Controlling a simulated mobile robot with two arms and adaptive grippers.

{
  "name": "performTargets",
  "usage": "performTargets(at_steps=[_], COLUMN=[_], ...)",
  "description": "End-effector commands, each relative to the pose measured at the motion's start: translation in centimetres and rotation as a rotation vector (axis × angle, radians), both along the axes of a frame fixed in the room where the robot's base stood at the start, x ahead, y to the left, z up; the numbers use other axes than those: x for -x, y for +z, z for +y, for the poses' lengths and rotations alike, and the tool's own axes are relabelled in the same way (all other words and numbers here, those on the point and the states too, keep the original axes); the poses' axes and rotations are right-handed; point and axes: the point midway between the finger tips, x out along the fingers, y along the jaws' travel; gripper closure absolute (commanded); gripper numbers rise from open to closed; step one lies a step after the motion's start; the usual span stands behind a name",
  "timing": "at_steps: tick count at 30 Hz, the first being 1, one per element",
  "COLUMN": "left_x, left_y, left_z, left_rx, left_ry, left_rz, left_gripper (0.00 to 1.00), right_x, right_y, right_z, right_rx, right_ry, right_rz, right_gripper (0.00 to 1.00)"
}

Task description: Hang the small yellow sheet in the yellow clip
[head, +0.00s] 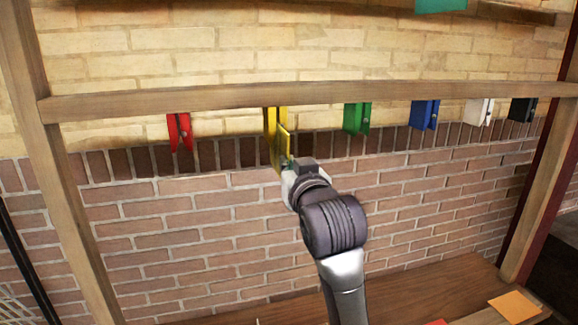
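The yellow clip (270,120) hangs from the wooden rail, between the red and green clips. The small yellow sheet (285,144) stands upright, seen nearly edge-on, at the lower right of the yellow clip. It overlaps the clip in the picture, and I cannot tell whether its upper edge is between the jaws. My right gripper (289,166) is at the sheet's lower end, just below the clip, and appears shut on it. The fingertips are small and partly hidden by the gripper body. My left gripper is not in view.
Red (179,131), green (357,117), blue (425,114), white (479,111) and black (522,109) clips hang along the rail (220,98). An orange sheet (514,305) lies on the wooden table (455,290) below. A brick wall stands behind.

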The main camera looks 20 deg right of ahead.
Motion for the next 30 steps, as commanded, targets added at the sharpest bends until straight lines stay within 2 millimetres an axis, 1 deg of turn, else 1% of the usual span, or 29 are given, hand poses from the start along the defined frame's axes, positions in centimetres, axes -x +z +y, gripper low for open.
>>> performTargets(at_steps=[2, 5, 6, 9, 15, 17, 18, 26, 30], left_x=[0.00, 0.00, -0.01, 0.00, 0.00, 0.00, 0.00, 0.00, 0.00], left_y=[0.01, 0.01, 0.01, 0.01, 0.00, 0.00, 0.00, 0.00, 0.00], left_z=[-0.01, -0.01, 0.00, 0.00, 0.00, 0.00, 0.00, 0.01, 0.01], left_rx=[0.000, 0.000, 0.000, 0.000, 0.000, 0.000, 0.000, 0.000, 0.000], left_ry=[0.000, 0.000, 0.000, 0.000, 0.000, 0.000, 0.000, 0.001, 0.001], left_rz=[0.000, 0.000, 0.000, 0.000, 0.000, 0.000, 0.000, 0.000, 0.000], left_gripper=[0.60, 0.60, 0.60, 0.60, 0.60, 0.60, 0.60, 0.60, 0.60], right_x=[0.02, 0.02, 0.02, 0.02, 0.01, 0.01, 0.01, 0.03, 0.52], right_y=[0.06, 0.05, 0.05, 0.04, 0.01, 0.00, 0.00, -0.01, 0.00], right_z=[0.01, 0.01, 0.01, 0.01, 0.01, 0.01, 0.01, 0.01, 0.03], right_rx=[0.000, 0.000, 0.000, 0.000, 0.000, 0.000, 0.000, 0.000, 0.000], right_ry=[0.000, 0.000, 0.000, 0.000, 0.000, 0.000, 0.000, 0.000, 0.001], right_rz=[-0.002, -0.002, -0.001, -0.001, -0.001, 0.000, 0.000, 0.000, -0.001], right_gripper=[1.00, 0.85, 0.78, 0.65, 0.65, 0.55, 0.52, 0.52, 0.52])
